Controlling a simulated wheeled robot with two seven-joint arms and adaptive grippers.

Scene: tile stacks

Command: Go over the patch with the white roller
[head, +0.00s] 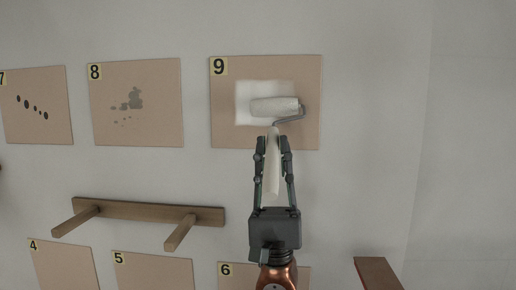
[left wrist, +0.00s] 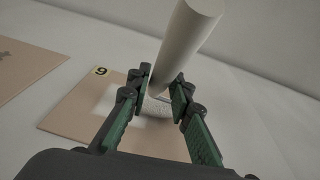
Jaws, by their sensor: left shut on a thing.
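The white roller (head: 276,107) lies over the white patch (head: 244,96) on the tan board labelled 9 (head: 311,75). Its pale handle points down into my left gripper (head: 272,146), which is shut on it. In the left wrist view the handle (left wrist: 184,40) stands between the two fingers of the left gripper (left wrist: 160,100), and the patch (left wrist: 128,118) shows behind them on the board (left wrist: 75,118). The roller head covers part of the patch. Whether it touches the board I cannot tell. My right gripper is not in view.
Board 8 (head: 160,80) with grey blotches and board 7 (head: 55,85) with dark dots are to the left. A wooden rail with two pegs (head: 150,211) is below them. Boards 4, 5 (head: 150,270) and 6 are lower. The wall right of board 9 is clear.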

